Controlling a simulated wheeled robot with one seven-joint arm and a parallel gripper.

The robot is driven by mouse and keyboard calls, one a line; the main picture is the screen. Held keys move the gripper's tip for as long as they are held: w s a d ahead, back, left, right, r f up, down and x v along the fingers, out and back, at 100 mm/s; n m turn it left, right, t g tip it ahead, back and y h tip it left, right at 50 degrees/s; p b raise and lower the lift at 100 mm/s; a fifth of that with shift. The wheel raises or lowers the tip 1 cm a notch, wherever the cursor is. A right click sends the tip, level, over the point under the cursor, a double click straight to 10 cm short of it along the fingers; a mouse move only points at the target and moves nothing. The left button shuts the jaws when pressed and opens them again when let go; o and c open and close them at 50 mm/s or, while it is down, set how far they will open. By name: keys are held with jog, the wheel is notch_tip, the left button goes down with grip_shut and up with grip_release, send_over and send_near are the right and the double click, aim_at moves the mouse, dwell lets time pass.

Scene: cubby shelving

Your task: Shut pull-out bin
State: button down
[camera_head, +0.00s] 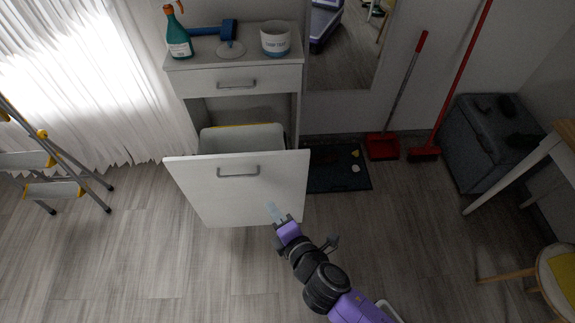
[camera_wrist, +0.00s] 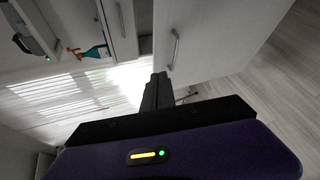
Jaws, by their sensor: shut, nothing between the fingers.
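The pull-out bin (camera_head: 238,188) is a white front panel with a grey handle (camera_head: 238,171), pulled out from the cabinet (camera_head: 174,84). A light bin body with a yellow edge shows behind the panel. My gripper (camera_head: 279,217) is shut and empty, in front of the lower right part of the panel. In the wrist view the closed fingers (camera_wrist: 157,92) point toward the panel (camera_wrist: 210,45), with its handle (camera_wrist: 174,48) just beyond them. I cannot tell whether the fingertips touch the panel.
A closed drawer (camera_head: 255,82) sits above the bin. A spray bottle (camera_head: 177,38) and a white pot (camera_head: 275,40) stand on top. A dark mat (camera_head: 335,178) lies right of the bin; a step ladder (camera_head: 55,170) stands left. The floor in front is clear.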

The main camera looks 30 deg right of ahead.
jog(key=w+d+f+n+h, duration=0.3)
jog(key=w+n, duration=0.2)
jog(key=n, duration=0.1)
jog(key=n+g+h, duration=0.1)
jog(key=n+h, duration=0.2)
jog(key=n, duration=0.3)
send_near(287, 156)
jog(key=b+x, duration=0.1)
jog(key=x, duration=0.4)
jog(key=shift+w+d+f+b, duration=0.1)
jog(key=shift+w+f+b, duration=0.15)
jog(key=shift+w+b, duration=0.1)
jog(key=shift+w+d, duration=0.2)
jog(key=shift+w, duration=0.1)
jog(key=shift+w, duration=0.1)
